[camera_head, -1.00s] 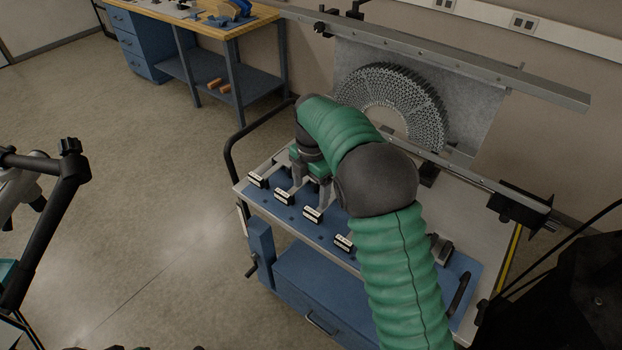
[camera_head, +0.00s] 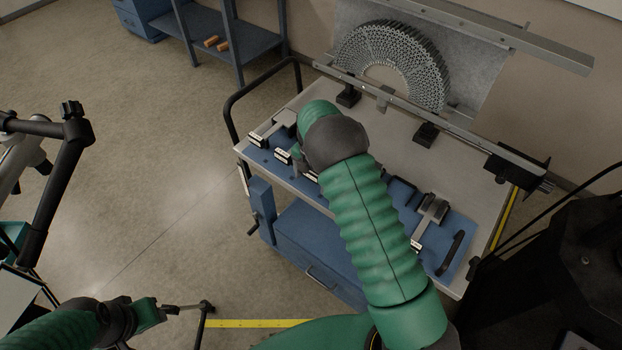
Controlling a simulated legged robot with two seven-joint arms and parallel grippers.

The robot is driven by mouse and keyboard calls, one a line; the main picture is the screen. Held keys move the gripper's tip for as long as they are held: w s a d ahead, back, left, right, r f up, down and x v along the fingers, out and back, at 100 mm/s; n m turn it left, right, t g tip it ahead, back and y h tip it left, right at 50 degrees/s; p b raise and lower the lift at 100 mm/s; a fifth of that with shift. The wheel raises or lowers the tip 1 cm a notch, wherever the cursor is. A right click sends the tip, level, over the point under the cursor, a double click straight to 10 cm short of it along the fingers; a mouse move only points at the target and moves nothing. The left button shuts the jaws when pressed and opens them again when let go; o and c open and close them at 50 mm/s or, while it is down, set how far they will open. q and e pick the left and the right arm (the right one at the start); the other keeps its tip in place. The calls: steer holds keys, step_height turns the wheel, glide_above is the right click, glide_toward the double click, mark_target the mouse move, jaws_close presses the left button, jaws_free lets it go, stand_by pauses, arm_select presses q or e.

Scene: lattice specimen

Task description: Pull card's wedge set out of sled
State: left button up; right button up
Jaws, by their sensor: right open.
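A blue plate, likely the sled (camera_head: 457,228), lies along the front of a cart top. Several small grey pieces with white label ends, likely the wedges, sit along it. One piece (camera_head: 257,139) is at the left, another (camera_head: 283,156) beside it, and one (camera_head: 416,246) at the right. My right arm covers the middle of the row. My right gripper (camera_head: 300,160) is open over the left half of the row, mostly hidden behind its wrist; I cannot tell whether it touches a piece. My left gripper (camera_head: 150,313) is low at the left, away from the cart. No separate card is identifiable.
A grey lattice arch (camera_head: 395,55) stands behind a metal rail (camera_head: 400,105) at the cart's back. A black handle (camera_head: 235,105) rises at the cart's left. A blue bench (camera_head: 235,40) stands behind.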

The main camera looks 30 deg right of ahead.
steer(key=shift+f, duration=0.65)
steer(key=shift+r, duration=0.1)
jaws_close()
steer(key=c, duration=0.7)
jaws_free()
steer(key=c, duration=0.6)
